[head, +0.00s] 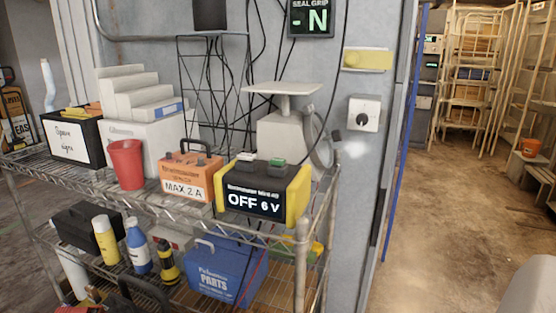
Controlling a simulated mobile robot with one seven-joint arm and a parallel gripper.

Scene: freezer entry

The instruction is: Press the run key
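A yellow and black power unit (262,190) stands on the top wire shelf, near its right end. Its display (254,203) reads "OFF 6 V". Two keys sit on its top: a white key (247,157) at left and a green key (278,161) at right. No label saying run is readable on either key, so I cannot tell from lettering which is the run key. My gripper is not in the head view.
An orange box (187,177) marked "MAX 2 A" stands left of the unit, then a red cup (127,164). A scale-like device (285,125) stands behind the unit, with cables hanging nearby. The wire shelf (272,232) edge runs in front. Open floor (440,215) lies right.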

